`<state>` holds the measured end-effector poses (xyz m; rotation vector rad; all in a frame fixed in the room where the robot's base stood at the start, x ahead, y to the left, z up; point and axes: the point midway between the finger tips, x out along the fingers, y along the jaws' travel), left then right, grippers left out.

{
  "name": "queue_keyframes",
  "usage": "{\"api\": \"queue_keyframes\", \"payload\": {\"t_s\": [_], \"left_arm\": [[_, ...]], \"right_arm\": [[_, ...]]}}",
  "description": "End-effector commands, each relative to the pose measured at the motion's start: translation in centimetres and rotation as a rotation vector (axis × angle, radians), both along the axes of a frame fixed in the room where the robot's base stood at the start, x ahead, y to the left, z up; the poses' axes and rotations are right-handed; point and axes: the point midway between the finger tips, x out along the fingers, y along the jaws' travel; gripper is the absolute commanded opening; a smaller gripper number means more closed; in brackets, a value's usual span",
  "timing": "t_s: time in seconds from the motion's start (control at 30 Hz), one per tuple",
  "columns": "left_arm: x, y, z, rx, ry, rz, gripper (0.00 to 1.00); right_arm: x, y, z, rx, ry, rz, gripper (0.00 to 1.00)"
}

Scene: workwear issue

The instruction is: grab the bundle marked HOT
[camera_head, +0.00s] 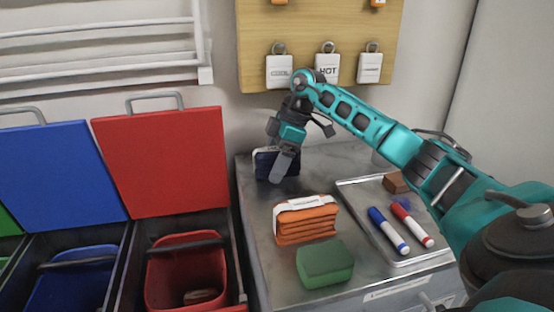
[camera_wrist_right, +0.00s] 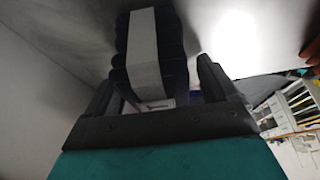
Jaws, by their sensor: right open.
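A dark navy folded bundle (camera_head: 263,158) stands at the back left of the grey worktop. In the right wrist view the navy bundle (camera_wrist_right: 178,45) has a pale band around it; no writing on it is readable. My right gripper (camera_head: 283,165) is open beside it and partly hides it in the head view. In the wrist view the bundle lies ahead, between the lines of the open fingers (camera_wrist_right: 155,92). An orange bundle (camera_head: 305,224) with a white band lies nearer; its small print is unreadable. A white tag reading HOT (camera_head: 327,70) hangs on the wooden board. My left gripper is out of view.
A green sponge-like block (camera_head: 324,263) lies at the worktop's front. A metal tray (camera_head: 372,215) with a blue marker (camera_head: 388,230), a red marker (camera_head: 412,223) and a brown block is at right. Red (camera_head: 165,165) and blue lidded bins stand open at left. A COOL tag (camera_head: 279,72) hangs beside HOT.

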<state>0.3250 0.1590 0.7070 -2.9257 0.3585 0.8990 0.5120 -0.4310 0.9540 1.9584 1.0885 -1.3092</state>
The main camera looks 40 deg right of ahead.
Motion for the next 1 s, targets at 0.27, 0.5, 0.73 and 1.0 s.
{"api": "queue_keyframes", "payload": {"t_s": [0.27, 0.5, 0.73, 1.0], "left_arm": [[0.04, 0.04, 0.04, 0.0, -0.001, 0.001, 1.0], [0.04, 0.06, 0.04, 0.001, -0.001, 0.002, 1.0], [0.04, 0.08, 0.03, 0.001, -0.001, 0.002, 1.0], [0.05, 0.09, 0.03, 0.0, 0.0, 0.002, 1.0]], "right_arm": [[0.0, -0.02, -0.04, 0.0, 0.0, 0.0, 0.86], [-0.01, -0.01, -0.03, 0.0, 0.0, 0.0, 0.63], [0.0, 0.0, -0.02, 0.0, 0.0, 0.0, 0.41], [0.03, 0.01, 0.03, 0.0, -0.002, 0.001, 0.26]]}}
